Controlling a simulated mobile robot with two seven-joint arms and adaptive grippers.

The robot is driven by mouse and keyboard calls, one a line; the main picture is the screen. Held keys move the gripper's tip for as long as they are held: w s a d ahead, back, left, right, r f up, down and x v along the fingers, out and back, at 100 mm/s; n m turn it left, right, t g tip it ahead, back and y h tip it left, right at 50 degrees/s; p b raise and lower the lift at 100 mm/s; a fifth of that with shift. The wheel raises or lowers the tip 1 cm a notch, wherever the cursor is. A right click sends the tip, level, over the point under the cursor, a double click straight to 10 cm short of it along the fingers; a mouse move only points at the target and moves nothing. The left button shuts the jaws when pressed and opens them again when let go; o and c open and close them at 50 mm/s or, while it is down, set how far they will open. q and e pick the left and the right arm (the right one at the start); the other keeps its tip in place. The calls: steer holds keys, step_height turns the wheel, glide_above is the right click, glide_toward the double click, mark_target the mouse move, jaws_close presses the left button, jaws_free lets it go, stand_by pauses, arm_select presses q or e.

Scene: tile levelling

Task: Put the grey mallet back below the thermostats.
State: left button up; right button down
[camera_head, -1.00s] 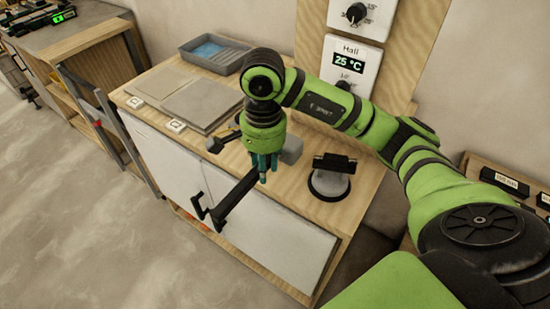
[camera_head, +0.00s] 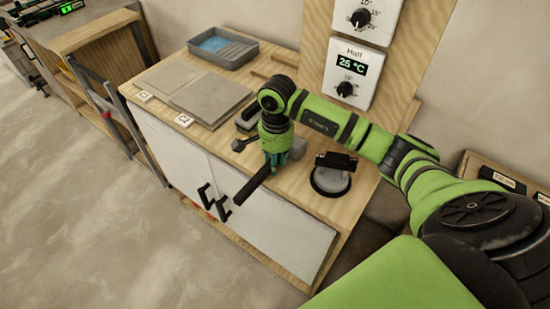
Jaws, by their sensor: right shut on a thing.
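My right gripper (camera_head: 274,165) points down over the front of the wooden bench and is shut on the grey mallet. The mallet's dark handle (camera_head: 251,187) sticks out toward the lower left, over the bench's front edge. Its grey head (camera_head: 298,149) shows partly behind the gripper, to the right. I cannot tell whether the head touches the bench top. Two thermostats stand on a wooden panel at the back: an upper one (camera_head: 381,22) with a dial and a lower one (camera_head: 347,53) marked Hall, reading 25 °C. My left gripper is out of view.
A black suction lifter (camera_head: 331,179) stands on the bench (camera_head: 303,182) right of the mallet. Grey tiles (camera_head: 211,98), a grey tray with blue inside (camera_head: 225,51) and a black tool (camera_head: 248,117) lie left and behind. White doors with black handles (camera_head: 222,207) are below.

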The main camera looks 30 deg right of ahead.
steer(key=shift+f, duration=0.15)
steer(key=c, duration=0.9)
jaws_free()
steer(key=shift+r, duration=0.3)
step_height(320, 180, up, 12)
steer(key=b, duration=0.3)
steer(key=shift+d+b, duration=0.15)
steer(key=shift+b, duration=0.15)
steer(key=shift+f, duration=0.2)
